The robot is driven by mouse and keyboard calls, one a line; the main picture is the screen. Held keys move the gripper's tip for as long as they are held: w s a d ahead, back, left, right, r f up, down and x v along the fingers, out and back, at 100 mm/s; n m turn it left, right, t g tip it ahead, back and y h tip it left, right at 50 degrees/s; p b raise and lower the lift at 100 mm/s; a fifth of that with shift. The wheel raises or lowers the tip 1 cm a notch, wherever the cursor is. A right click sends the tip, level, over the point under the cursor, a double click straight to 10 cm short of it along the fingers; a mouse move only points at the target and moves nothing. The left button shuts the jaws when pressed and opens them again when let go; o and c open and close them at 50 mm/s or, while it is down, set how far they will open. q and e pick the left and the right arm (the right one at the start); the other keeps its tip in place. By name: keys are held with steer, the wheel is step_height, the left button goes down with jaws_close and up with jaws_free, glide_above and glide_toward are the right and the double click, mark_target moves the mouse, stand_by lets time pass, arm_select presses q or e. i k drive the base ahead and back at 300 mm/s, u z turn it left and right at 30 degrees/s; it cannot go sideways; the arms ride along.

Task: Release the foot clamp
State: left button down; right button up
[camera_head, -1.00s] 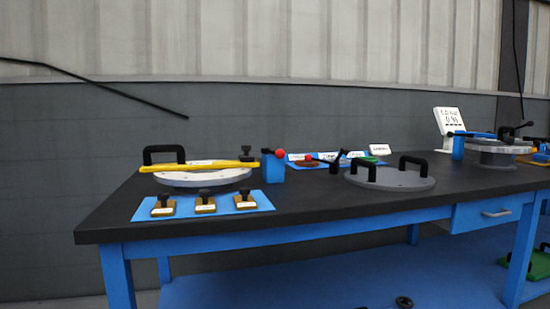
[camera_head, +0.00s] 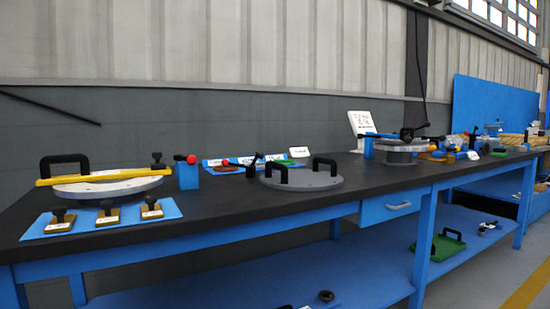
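The grey flanged shell (camera_head: 402,146) stands on the black bench top toward the right, with dark bars and a black handle over its top. A blue block (camera_head: 369,147) stands against its left side. I cannot tell which part at this distance is the foot clamp. A second blue block (camera_head: 188,176) with a red-knobbed lever (camera_head: 191,159) stands farther left, beside a pale disc (camera_head: 108,187) with a black handle and a yellow bar (camera_head: 100,176) across it. Neither of my grippers is in view.
A grey lid (camera_head: 303,179) with two black handles lies mid-bench. A blue mat (camera_head: 75,232) with several small brown blocks lies at the front left. A white sign (camera_head: 362,123) stands behind the shell. A green tray (camera_head: 440,245) sits on the lower shelf.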

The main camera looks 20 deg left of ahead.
mark_target(191, 160)
steer(key=z, duration=0.8)
steer(key=k, duration=0.8)
steer(key=u, duration=1.5)
steer(key=i, duration=0.2)
steer(key=z, duration=0.15)
